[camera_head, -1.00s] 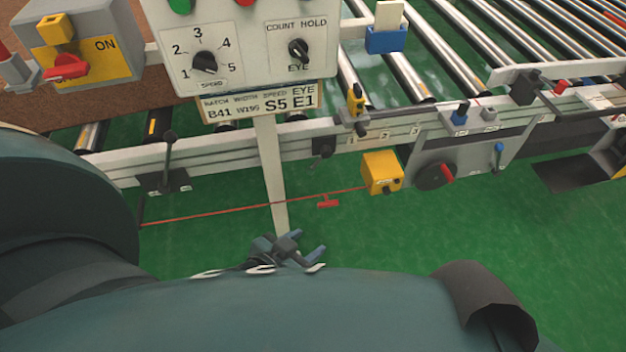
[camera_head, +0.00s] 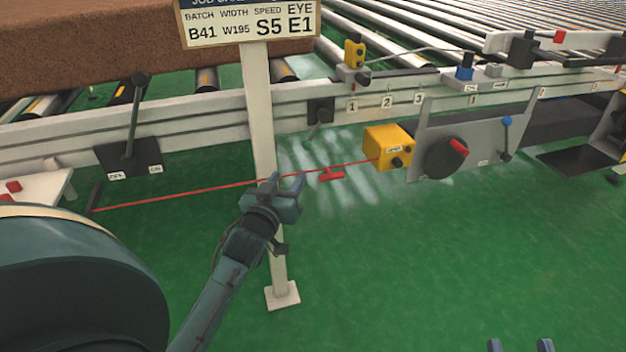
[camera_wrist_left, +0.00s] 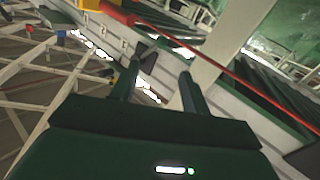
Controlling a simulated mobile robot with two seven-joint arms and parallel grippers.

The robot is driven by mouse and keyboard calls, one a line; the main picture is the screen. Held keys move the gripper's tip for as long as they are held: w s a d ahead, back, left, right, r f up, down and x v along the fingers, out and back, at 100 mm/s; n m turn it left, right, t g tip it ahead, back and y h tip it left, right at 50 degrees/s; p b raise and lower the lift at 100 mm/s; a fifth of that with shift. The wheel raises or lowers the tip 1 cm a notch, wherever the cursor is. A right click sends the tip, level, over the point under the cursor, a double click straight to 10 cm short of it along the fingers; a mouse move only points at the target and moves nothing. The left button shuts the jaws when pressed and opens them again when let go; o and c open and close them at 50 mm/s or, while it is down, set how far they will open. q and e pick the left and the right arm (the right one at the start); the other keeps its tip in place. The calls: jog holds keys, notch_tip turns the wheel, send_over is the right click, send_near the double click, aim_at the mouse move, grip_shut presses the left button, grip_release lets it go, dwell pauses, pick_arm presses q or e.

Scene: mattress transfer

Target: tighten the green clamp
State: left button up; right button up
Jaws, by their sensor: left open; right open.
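No plainly green clamp shows in the head view. A dark block with a small grey-green handle (camera_head: 321,110) sits on the conveyor's side rail, left of label 1, and I cannot tell if it is the clamp. My left gripper (camera_head: 287,182) is open and empty in front of the white post, below and left of that block, close to the red cord. Its open fingers also show in the left wrist view (camera_wrist_left: 167,72). My right gripper (camera_head: 520,345) shows only its fingertips at the bottom edge, apart and empty.
A red pull cord (camera_head: 220,190) with a red handle (camera_head: 331,174) runs to a yellow box (camera_head: 388,146). The white post (camera_head: 259,110) carries the job card. A black lever (camera_head: 133,118) stands at left. A grey panel (camera_head: 465,140) is at right. Green floor is open in front.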

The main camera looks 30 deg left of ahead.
pick_arm(q)
jog(key=b, duration=0.3)
send_near(305, 147)
jog(key=w, duration=0.5)
jog(key=w+a+b, duration=0.1)
jog(key=w+a, duration=0.1)
jog(key=shift+w+f, duration=0.2)
jog(key=shift+w+a+r+b, duration=0.1)
jog(key=shift+w+b, duration=0.25)
jog(key=shift+w, duration=0.25)
pick_arm(e)
jog(key=shift+w+r+n+t+y, duration=0.15)
jog(key=shift+r+n+t+y, duration=0.3)
jog(key=shift+r+y, duration=0.2)
jog(key=shift+w+r+n+t+y, duration=0.1)
jog(key=shift+r+n+t+y, duration=0.25)
jog(key=shift+r+t+y, duration=0.3)
pick_arm(q)
jog(key=shift+c, duration=0.3)
grip_shut()
